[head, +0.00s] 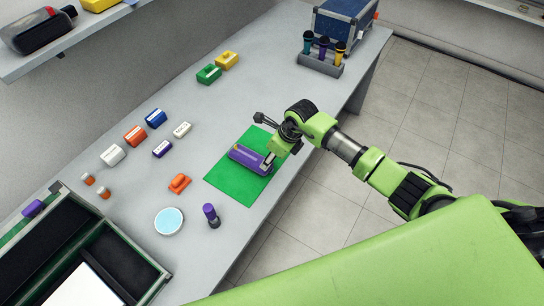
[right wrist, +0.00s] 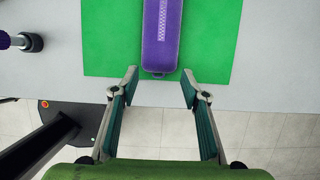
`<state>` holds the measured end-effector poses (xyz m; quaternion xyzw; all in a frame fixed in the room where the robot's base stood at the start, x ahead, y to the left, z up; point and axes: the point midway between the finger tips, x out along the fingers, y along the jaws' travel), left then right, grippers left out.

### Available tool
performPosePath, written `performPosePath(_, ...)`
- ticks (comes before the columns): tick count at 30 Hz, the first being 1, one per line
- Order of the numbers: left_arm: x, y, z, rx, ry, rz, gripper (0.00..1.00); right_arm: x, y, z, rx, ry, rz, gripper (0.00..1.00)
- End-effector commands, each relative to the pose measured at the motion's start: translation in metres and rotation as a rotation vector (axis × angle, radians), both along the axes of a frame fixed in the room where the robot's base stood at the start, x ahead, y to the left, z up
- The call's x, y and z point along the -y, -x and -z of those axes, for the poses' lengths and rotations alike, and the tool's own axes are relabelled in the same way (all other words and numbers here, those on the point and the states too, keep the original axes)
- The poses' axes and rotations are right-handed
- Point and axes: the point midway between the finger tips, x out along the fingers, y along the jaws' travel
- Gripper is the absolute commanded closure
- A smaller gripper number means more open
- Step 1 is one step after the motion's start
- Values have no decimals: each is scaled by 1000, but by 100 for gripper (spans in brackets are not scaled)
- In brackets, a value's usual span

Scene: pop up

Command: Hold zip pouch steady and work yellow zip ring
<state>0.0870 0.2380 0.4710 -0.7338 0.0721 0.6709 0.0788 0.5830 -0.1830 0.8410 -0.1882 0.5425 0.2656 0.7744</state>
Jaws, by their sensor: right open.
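The purple zip pouch (head: 248,157) lies flat on a green mat (head: 228,184) on the grey table. In the right wrist view the pouch (right wrist: 161,45) runs away from me, with a pale zip strip along its top and a small dark part at its near end. I cannot make out the yellow zip ring clearly in either view. My right gripper (right wrist: 158,76) is open, its fingers on either side of the pouch's near end, with nothing between the tips but that end. In the head view the right gripper (head: 270,160) is over the pouch's right end. My left gripper is not in view.
An orange object (head: 180,183), a purple cylinder (head: 210,213) and a round blue-topped dish (head: 169,221) lie left of the mat. Several small boxes stand farther back. A rack with microphones (head: 320,62) and a blue case (head: 343,22) stand at the far end.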

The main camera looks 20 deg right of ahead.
Motion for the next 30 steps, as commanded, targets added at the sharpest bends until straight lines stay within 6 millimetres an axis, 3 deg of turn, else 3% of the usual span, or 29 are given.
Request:
performPosePath(9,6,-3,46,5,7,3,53,-10,-12,47,1,-2,0,58)
performPosePath(18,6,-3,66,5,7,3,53,-15,-18,63,2,-3,0,58)
performPosePath(21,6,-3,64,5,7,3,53,-15,-18,61,1,-4,0,80)
performPosePath(26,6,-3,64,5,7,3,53,-15,-18,60,3,-5,0,78)
performPosePath(28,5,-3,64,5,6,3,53,-15,-18,60,3,-5,0,96)
performPosePath(30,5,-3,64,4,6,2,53,-15,-18,60,3,-5,0,100)
